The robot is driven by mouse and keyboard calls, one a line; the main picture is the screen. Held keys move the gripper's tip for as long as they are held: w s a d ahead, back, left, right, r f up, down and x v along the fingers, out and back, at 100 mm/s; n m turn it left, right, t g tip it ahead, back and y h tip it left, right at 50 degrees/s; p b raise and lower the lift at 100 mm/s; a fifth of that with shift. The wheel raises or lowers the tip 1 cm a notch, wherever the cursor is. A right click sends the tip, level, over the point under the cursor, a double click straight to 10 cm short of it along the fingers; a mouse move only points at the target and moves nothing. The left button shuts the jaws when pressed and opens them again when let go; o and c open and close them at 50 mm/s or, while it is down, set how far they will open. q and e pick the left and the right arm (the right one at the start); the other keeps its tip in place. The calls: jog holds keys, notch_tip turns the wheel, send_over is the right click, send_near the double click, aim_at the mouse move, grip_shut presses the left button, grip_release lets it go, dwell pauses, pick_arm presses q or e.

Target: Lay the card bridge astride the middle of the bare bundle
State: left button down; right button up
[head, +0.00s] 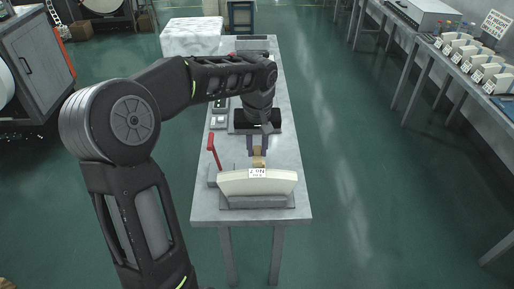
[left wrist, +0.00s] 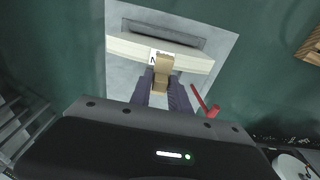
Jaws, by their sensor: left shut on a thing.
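The bare bundle (head: 233,184) is a cream, slightly curved block with a white label at its middle. It stands in a grey holder at the near end of the narrow table, and shows in the left wrist view (left wrist: 128,43). My left gripper (head: 258,151) is shut on the tan card bridge (head: 258,160), just beyond the bundle's middle in the head view. In the left wrist view the bridge (left wrist: 162,66) sits between the dark fingers, its far end overlapping the bundle and part of the label. I cannot tell whether it touches. My right gripper is not in view.
A red lever (head: 213,146) stands up left of the bundle, near the bridge. A black piece of equipment lies farther back on the table, partly behind my arm. A side bench at right holds several labelled cream bundles (head: 473,62). Open floor lies right of the table.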

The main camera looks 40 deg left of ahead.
pick_arm(q)
jog(key=b, duration=0.4)
send_over(257, 172)
jog(key=shift+s+d+f, duration=0.1)
jog(key=shift+f, duration=1.1)
jog(key=shift+s+d+f, duration=0.1)
jog(key=shift+f, duration=1.1)
jog(key=shift+f+b, duration=0.95)
jog(key=shift+f, duration=0.3)
dwell(0.5)
jog(key=c, duration=0.7)
grip_release()
jog(key=shift+o, duration=0.2)
jog(key=shift+r, duration=0.1)
jog(key=shift+r+p, duration=2.9)
jog(key=shift+r, duration=1.05)
